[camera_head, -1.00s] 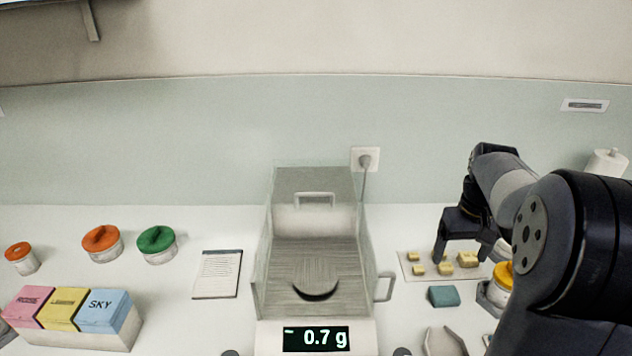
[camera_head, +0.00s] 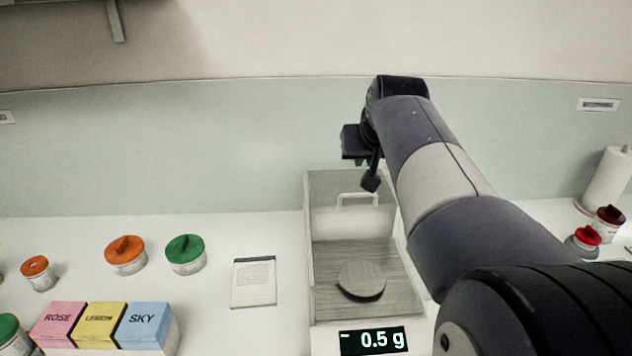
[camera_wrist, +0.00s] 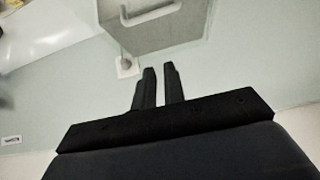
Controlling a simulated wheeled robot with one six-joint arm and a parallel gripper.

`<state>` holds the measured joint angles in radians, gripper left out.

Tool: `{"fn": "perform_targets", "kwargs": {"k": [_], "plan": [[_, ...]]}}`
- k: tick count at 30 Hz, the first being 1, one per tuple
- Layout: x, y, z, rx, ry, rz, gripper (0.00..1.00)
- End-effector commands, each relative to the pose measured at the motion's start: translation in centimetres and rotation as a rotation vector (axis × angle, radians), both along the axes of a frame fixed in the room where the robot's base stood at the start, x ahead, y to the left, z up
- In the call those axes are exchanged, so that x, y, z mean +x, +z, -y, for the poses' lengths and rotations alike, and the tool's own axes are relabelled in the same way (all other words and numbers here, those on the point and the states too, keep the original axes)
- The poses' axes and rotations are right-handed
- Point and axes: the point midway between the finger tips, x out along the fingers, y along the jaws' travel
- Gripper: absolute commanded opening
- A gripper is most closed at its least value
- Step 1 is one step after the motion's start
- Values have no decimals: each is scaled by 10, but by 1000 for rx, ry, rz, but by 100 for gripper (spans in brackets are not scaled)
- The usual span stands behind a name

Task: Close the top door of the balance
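The balance is a clear-walled box; its digital front (camera_head: 373,340) reads -0.5 g. Its round grey pan (camera_head: 361,279) shows through the open top. The top door's pale handle (camera_head: 357,197) stands near the back of the box; it also shows at the top of the wrist view (camera_wrist: 152,13). My gripper (camera_head: 370,183) hangs, fingers down, over the back of the balance, close to the handle in the head view. I cannot tell whether it touches. In the wrist view its fingers (camera_wrist: 160,72) are drawn close together, with a narrow gap and nothing held.
A notepad (camera_head: 254,282) lies left of the balance. Orange-lidded (camera_head: 126,255) and green-lidded (camera_head: 186,254) jars and colour boxes (camera_head: 100,325) stand further left. A paper roll (camera_head: 606,180) and red-lidded jars (camera_head: 587,238) are at right. My arm hides the balance's right side.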

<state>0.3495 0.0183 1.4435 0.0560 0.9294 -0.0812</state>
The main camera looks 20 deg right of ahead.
Motion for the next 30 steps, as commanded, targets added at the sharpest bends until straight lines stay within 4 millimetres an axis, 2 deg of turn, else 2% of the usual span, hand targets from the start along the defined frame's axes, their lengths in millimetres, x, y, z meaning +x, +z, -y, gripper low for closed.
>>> {"fn": "perform_targets", "kwargs": {"k": [4, 16, 22, 30], "plan": [[11, -12, 3, 2, -1, -4, 0], [65, -74, 19, 2, 1, -8, 0], [39, -76, 11, 0, 1, -2, 0], [26, -80, 8, 0, 1, -4, 0]]}}
